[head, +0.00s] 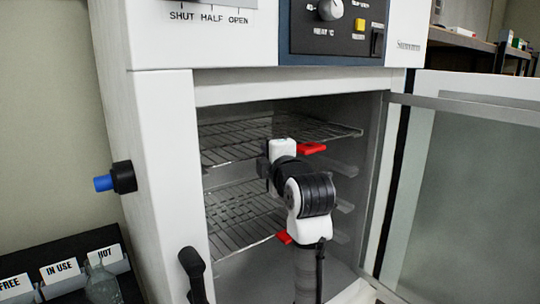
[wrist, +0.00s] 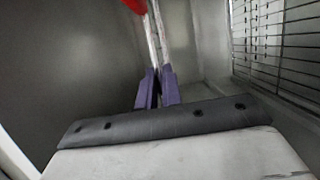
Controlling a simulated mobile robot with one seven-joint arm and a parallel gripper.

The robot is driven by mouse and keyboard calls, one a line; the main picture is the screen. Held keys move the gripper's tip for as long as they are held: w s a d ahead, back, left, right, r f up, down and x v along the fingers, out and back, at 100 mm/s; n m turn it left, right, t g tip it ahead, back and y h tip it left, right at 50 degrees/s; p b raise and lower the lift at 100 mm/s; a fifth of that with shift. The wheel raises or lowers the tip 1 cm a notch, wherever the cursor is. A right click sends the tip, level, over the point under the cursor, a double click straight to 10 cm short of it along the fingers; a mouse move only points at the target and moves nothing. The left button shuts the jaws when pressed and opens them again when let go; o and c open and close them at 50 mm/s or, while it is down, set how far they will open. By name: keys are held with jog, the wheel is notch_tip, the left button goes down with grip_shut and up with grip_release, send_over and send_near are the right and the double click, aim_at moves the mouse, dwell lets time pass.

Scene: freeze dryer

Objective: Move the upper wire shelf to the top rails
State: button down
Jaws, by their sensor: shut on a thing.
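The upper wire shelf (head: 235,130) is high inside the open chamber and looks roughly level; I cannot tell whether it rests on rails. A red tab (head: 312,148) is at its front edge. My gripper (head: 266,163) is at this front edge, its fingertips mostly hidden by my wrist. In the wrist view, the purple fingers (wrist: 157,88) are closed on a thin pale strip (wrist: 155,40), the shelf's edge seen edge-on, with red at the top of the picture. Pale rails (head: 343,169) show on the right chamber wall below the shelf.
A lower wire shelf (head: 235,215) with a red tab (head: 284,238) sits below; wire bars (wrist: 275,40) show at right in the wrist view. The glass door (head: 460,190) stands open at right. A black handle (head: 192,272) projects at left. A flask (head: 102,284) stands by labelled bins.

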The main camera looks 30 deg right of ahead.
aim_at(253, 146)
jog(key=shift+r, duration=0.15)
jog(key=shift+w+a+p, duration=0.15)
jog(key=shift+w+p, duration=0.1)
jog(key=shift+w, duration=1.25)
jog(key=shift+w+a+p, duration=0.15)
jog(key=shift+w+p, duration=0.05)
jog(key=shift+w, duration=1.25)
jog(key=shift+f+b, duration=0.35)
jog(key=shift+f, duration=0.15)
jog(key=c, duration=1.5)
grip_release()
jog(key=b+v, duration=0.3)
jog(key=v, duration=1.1)
jog(key=shift+w, duration=0.1)
